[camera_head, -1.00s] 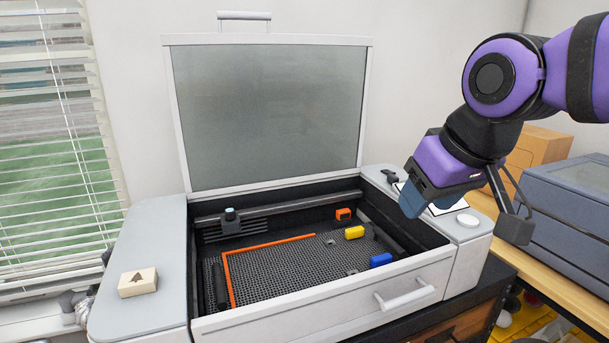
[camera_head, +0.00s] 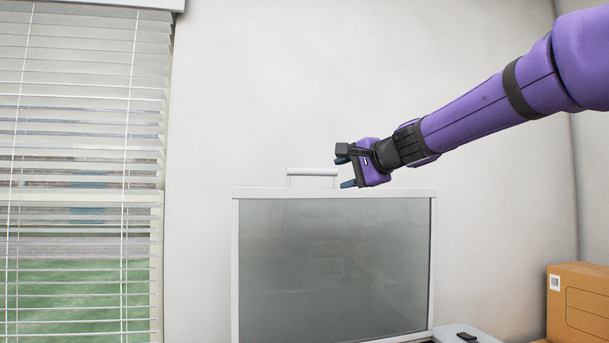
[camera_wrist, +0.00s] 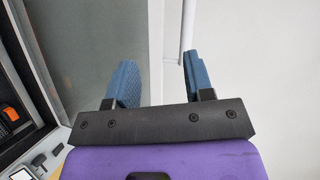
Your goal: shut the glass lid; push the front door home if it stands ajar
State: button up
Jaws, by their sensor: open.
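The glass lid (camera_head: 335,265) stands raised, a grey pane in a white frame, with its lower part cut off by the head view's bottom edge. Its white bar handle (camera_head: 312,172) is on the top edge. My gripper (camera_head: 345,170) is open and empty at the handle's right end, fingers pointing left. In the wrist view the lid's white rim (camera_wrist: 156,45) runs between my spread fingers (camera_wrist: 158,65), and the handle bar (camera_wrist: 187,22) shows near the right finger's tip. Contact cannot be told. The front door is out of view now.
The wrist view's left edge shows part of the machine's open interior with an orange block (camera_wrist: 9,112). A cardboard box (camera_head: 578,305) stands at lower right. Window blinds (camera_head: 80,180) hang at left. The wall around the lid's top is clear.

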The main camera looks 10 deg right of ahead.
jog(key=m+t, duration=0.1)
jog(key=m, duration=0.1)
send_near(316, 171)
jog(key=x, duration=1.1)
jog(key=shift+w, duration=0.1)
jog(key=shift+c, duration=0.3)
grip_shut()
